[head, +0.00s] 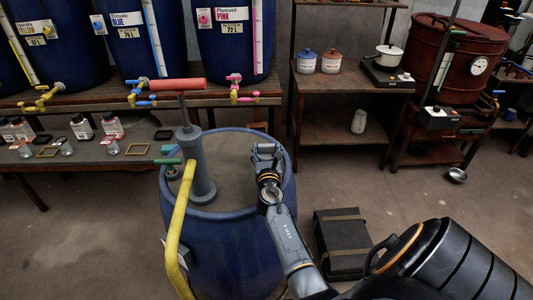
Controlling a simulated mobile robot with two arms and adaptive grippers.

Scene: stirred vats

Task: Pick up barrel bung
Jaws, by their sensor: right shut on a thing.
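A blue barrel (225,245) with a grey-brown top stands in the middle of the head view. My right gripper (266,150) is over the right part of the barrel's top, near the far right rim. It is shut on a small grey piece that appears to be the barrel bung; the fingers hide most of it. I cannot tell whether the bung is clear of its hole. My left gripper is out of view.
A grey hand pump (203,170) with a red handle (177,85) and a yellow hose (178,225) stands on the barrel's left half. A dark case (342,243) lies on the floor at right. Blue vats (232,45) line the back bench.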

